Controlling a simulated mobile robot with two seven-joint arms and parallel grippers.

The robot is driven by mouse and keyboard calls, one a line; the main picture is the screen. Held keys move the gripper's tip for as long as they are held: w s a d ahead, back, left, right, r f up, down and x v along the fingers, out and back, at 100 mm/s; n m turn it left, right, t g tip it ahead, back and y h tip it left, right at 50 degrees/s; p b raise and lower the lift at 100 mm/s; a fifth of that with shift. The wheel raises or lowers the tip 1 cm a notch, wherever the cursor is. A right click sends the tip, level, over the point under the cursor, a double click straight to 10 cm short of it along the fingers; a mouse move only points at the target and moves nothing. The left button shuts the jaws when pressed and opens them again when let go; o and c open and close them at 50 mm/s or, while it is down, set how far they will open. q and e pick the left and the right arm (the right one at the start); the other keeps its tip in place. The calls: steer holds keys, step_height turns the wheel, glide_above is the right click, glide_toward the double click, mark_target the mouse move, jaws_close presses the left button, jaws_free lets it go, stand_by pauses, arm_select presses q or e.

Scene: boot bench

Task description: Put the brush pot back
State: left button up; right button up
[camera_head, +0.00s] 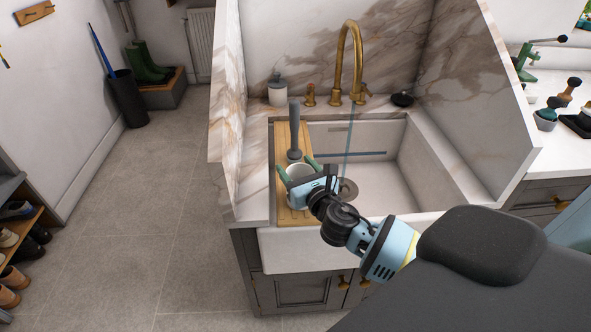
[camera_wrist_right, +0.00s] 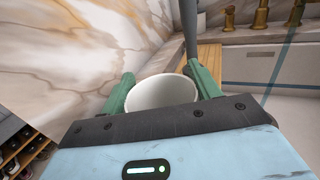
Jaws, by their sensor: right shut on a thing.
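The white pot (camera_head: 299,171) is over the wooden board at the left side of the sink. My right gripper (camera_head: 297,173) is shut on it, with a green finger on each side. In the right wrist view the white pot (camera_wrist_right: 162,93) is between the fingers (camera_wrist_right: 162,88), its round mouth facing up and its visible inside empty. I cannot tell whether its base touches the board. A dark grey long-handled brush (camera_head: 294,134) stands upright just behind the pot; its handle (camera_wrist_right: 190,30) also shows in the right wrist view. My left gripper is not in view.
The wooden board (camera_head: 283,135) lies across the left of the white sink (camera_head: 394,180). A brass tap (camera_head: 357,60), a lidded jar (camera_head: 277,92) and a small black dish (camera_head: 402,99) are on the back ledge. A marble side panel (camera_head: 226,110) rises close on the left.

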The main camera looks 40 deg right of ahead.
steer(key=shift+r, duration=0.1)
steer(key=o, duration=1.8)
steer(key=shift+f, duration=0.2)
steer(key=shift+r, duration=0.2)
steer(key=shift+s+a, duration=0.3)
steer(key=shift+s, duration=1.7)
steer(key=shift+s+a, duration=0.35)
steer(key=shift+s, duration=1.6)
steer(key=shift+s+a, duration=0.3)
steer(key=shift+s, duration=1.7)
